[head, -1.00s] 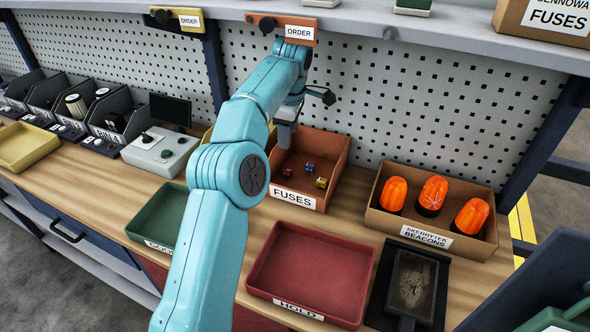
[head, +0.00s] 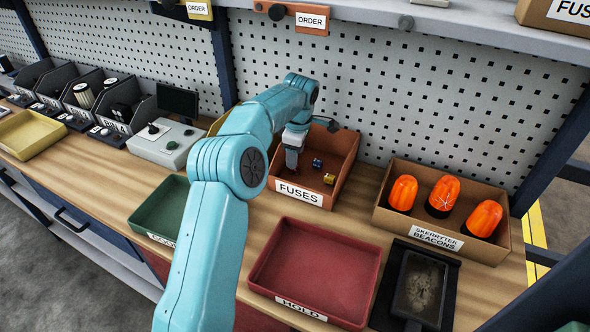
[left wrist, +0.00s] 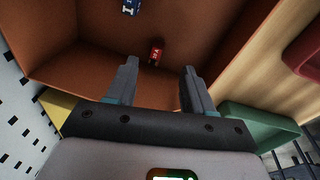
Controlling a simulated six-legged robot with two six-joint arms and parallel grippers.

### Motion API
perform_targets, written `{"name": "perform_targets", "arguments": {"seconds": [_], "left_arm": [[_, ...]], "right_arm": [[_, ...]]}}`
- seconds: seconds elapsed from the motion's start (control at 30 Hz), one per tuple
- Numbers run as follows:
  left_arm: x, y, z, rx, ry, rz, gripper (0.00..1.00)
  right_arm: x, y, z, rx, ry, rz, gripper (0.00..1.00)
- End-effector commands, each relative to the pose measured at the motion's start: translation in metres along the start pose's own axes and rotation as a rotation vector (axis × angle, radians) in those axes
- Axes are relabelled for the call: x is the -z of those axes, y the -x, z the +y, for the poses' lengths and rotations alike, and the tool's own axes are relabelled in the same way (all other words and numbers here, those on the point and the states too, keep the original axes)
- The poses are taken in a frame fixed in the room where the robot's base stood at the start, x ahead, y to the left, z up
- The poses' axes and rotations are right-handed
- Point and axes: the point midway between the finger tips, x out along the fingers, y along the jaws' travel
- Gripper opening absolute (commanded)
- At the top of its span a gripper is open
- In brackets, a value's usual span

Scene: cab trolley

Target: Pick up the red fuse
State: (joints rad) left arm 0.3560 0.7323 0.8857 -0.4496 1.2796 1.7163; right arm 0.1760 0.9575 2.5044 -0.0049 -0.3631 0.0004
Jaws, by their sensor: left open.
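The red fuse (left wrist: 155,53) lies on the floor of the orange-brown FUSES bin (head: 343,150). In the left wrist view it sits just beyond the fingertips, in line with the gap between them. In the head view the gripper hides it. My left gripper (left wrist: 157,75) is open and empty, pointing down into the bin; it also shows in the head view (head: 291,165). A blue fuse (head: 317,164) and a yellow fuse (head: 328,179) lie to the right of it in the head view. The blue one also shows at the top of the wrist view (left wrist: 131,6). My right gripper is not in view.
The bin walls stand close around my gripper. A box of orange beacons (head: 421,237) is to the right. A red HOLD tray (head: 262,282) and a green tray (head: 150,218) are in front. A pegboard (head: 420,90) stands behind.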

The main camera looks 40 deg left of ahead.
Motion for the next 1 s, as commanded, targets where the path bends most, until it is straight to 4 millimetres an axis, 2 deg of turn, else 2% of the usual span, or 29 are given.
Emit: {"name": "perform_targets", "arguments": {"seconds": [0.23, 0.4, 0.63, 0.67, 0.8, 1.0], "left_arm": [[0.002, -0.03, 0.009, 0.003, 0.001, 0.001, 0.52], [0.001, -0.051, 0.009, 0.001, 0.0, 0.0, 0.52], [0.001, -0.053, 0.009, 0.0, 0.0, 0.0, 0.52], [0.001, -0.053, 0.009, 0.0, 0.0, 0.0, 0.46], [0.001, -0.053, 0.009, 0.0, 0.0, 0.0, 0.0], [0.001, -0.053, 0.009, 0.001, 0.0, 0.0, 0.0]], "right_arm": [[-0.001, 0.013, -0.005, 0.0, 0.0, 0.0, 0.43], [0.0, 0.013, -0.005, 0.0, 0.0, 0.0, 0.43], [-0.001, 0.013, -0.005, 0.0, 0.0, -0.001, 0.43], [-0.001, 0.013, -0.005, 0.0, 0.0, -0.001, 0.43], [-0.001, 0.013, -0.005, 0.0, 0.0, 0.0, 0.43], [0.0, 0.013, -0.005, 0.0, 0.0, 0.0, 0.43]]}}
